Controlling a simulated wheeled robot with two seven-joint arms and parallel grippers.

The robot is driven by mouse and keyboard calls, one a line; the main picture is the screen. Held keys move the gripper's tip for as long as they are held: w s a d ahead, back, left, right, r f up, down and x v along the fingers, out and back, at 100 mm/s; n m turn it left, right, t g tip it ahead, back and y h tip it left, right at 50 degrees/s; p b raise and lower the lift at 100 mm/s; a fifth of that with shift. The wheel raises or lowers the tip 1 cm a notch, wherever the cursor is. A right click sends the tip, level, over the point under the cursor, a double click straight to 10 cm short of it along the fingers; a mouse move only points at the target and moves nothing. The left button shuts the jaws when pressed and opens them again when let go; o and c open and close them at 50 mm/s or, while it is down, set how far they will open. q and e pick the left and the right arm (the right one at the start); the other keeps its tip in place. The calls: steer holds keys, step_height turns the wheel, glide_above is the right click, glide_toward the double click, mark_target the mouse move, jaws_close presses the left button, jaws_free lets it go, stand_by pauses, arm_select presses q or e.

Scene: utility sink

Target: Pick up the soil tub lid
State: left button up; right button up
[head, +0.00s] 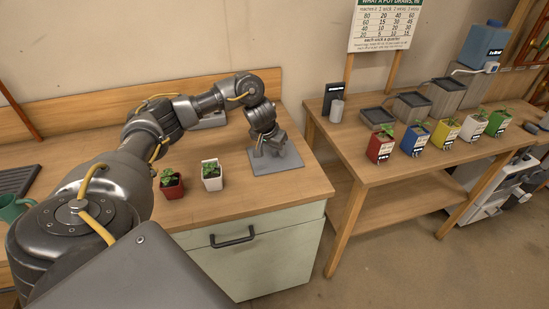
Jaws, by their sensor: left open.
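A flat grey square plate, which looks like the soil tub lid (286,164), lies near the right end of the wooden counter. My left gripper (270,152) points down over its rear part and is open. The gripper hides part of the plate. I cannot tell whether the fingers touch it or stand around a handle. My right gripper is not in view.
A red pot (172,188) and a white pot (212,180) with seedlings stand left of the plate. A grey box (211,120) sits behind my left forearm. A gap separates the counter from the wooden table (375,170) with several coloured pots.

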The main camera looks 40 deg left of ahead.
arm_select(q)
steer(key=shift+c, duration=0.2)
steer(key=c, duration=1)
jaws_close()
steer(key=shift+r, duration=0.15)
